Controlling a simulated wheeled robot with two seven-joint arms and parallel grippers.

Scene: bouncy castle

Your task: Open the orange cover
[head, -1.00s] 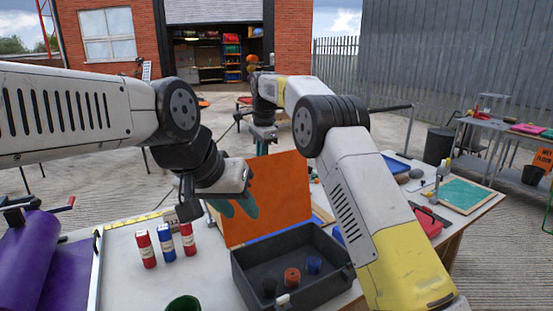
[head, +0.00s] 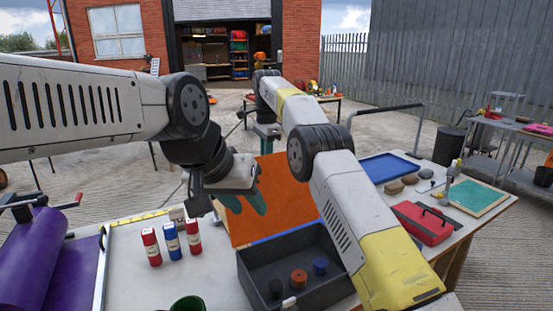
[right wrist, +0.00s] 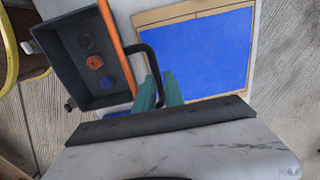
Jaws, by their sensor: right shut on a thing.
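The orange cover (head: 277,190) stands raised along the back edge of the dark grey box (head: 311,288), which is open. In the right wrist view the cover shows edge-on as an orange strip (right wrist: 111,33) beside the box (right wrist: 56,66). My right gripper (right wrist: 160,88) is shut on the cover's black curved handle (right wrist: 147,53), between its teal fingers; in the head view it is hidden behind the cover. My left gripper (head: 245,205) is open and empty, hanging in front of the cover's left part.
Inside the box are black, orange (head: 298,277) and blue round things. Red and blue cans (head: 171,241) stand left of it, with a green cup (head: 187,304) in front. A blue panel (head: 388,167) and a red case (head: 422,222) lie to the right. A purple roll (head: 28,255) is far left.

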